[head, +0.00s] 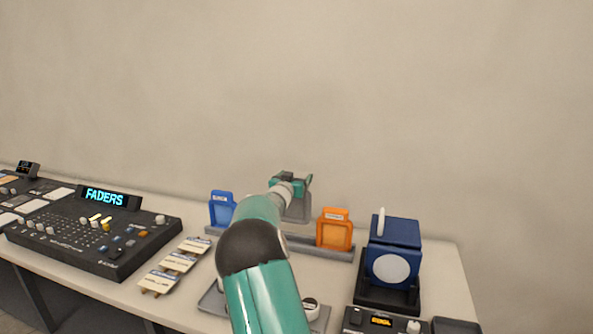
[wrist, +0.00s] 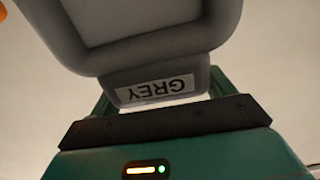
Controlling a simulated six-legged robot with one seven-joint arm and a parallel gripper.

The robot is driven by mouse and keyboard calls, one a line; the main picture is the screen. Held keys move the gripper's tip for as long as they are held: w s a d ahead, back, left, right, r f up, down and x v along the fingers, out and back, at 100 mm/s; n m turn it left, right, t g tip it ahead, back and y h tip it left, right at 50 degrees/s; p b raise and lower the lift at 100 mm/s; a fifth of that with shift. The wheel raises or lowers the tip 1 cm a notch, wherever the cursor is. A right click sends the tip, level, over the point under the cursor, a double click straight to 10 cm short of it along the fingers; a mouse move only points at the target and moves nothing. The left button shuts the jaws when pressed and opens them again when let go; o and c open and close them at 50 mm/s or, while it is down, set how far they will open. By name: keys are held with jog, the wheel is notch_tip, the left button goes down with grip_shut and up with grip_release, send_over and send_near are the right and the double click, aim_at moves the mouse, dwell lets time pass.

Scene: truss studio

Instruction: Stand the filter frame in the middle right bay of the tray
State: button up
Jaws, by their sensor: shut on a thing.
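The grey filter frame (head: 298,209) hangs upright below my gripper (head: 291,184) in the head view, above or just behind the tray; I cannot tell whether it touches the tray. In the wrist view, the frame (wrist: 150,55) shows its tab labelled GREY between the jaws of my gripper (wrist: 165,118), which are shut on it. The grey tray (head: 330,253) runs along the table, with a blue frame (head: 221,209) standing at its left end and an orange frame (head: 335,230) standing towards its right end. My arm hides the tray's middle.
A dark blue lamp-like box (head: 393,254) with a white round face stands right of the tray. A fader console (head: 95,230) and several labelled cards (head: 178,262) lie to the left. A small control box (head: 385,321) is at the front right. The wall is close behind.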

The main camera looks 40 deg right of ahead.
aim_at(296, 200)
jog(key=shift+w+d+f, duration=0.1)
jog(key=shift+d+f, duration=0.05)
jog(key=shift+f, duration=1.4)
jog(key=shift+w+d+f, duration=0.1)
jog(key=shift+d+f, duration=0.1)
jog(key=shift+f, duration=1.35)
jog(key=shift+d+f, duration=0.15)
jog(key=shift+f, duration=1.4)
jog(key=o, duration=1.4)
jog(key=shift+f, duration=0.1)
